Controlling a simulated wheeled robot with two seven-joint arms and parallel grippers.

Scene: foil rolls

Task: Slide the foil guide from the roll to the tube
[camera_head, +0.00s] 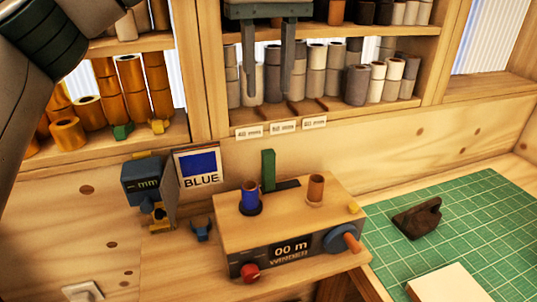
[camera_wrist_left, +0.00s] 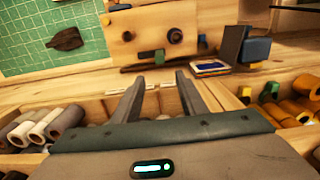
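The wooden winder (camera_head: 290,222) stands on the bench; its display reads "00 m WINDER". A blue roll (camera_head: 250,195) stands upright on its left side, and a brown tube (camera_head: 315,188) stands on its right. A green upright piece (camera_head: 268,170), seemingly the foil guide, stands behind and between them, nearer the blue roll, beside a dark slot (camera_head: 287,184). It also shows in the left wrist view (camera_wrist_left: 160,57). My left gripper (camera_head: 267,92) is open and empty, fingers pointing down, above the guide and apart from it. My right gripper is in neither view.
Shelves behind hold orange rolls (camera_head: 130,75) and grey rolls (camera_head: 357,85). A blue-grey "mm" device (camera_head: 140,178) and a "BLUE" card (camera_head: 197,166) are left of the winder. A green cutting mat (camera_head: 450,230) with a dark tool (camera_head: 417,218) lies right. A red knob (camera_head: 250,273) is in front.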

